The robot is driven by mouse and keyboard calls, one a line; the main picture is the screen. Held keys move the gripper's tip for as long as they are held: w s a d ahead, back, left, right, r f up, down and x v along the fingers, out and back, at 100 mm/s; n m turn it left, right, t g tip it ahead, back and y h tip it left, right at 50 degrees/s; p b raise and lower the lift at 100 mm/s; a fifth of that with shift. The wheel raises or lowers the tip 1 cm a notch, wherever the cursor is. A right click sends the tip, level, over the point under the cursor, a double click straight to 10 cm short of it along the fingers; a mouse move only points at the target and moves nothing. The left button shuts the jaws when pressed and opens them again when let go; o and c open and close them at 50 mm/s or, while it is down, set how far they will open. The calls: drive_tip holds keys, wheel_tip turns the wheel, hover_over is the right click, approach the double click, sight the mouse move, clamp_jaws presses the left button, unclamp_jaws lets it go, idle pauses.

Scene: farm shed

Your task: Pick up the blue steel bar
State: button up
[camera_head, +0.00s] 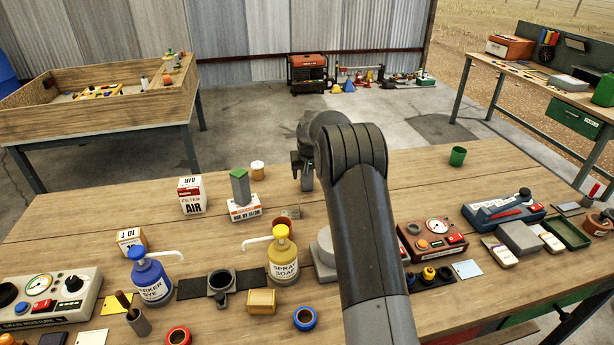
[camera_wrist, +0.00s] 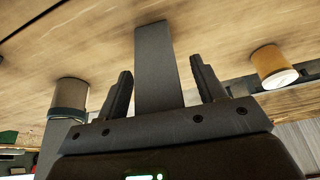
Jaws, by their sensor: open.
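In the wrist view, a dark grey bar (camera_wrist: 158,65) stands between the two fingers of my gripper (camera_wrist: 160,85), with a gap on each side. It looks grey rather than clearly blue, and its lower part is hidden by the gripper body. It seems to be the steel bar. In the head view, my gripper (camera_head: 303,168) points down over the back middle of the table, partly behind my own arm. The bar cannot be told apart from the gripper there. My gripper is open.
A cream-topped orange cylinder (camera_wrist: 273,68) and a dark cylinder (camera_wrist: 70,97) flank the gripper. On the wooden table (camera_head: 355,170), a green-topped grey block (camera_head: 240,188) stands on a box, left of the gripper. A green cup (camera_head: 457,156) stands right. Bottles and instruments crowd the front.

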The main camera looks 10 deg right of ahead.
drive_tip(key=shift+c, duration=0.4)
drive_tip(key=c, duration=1.2)
drive_tip(key=shift+o, duration=0.2)
drive_tip(key=shift+r, duration=0.1)
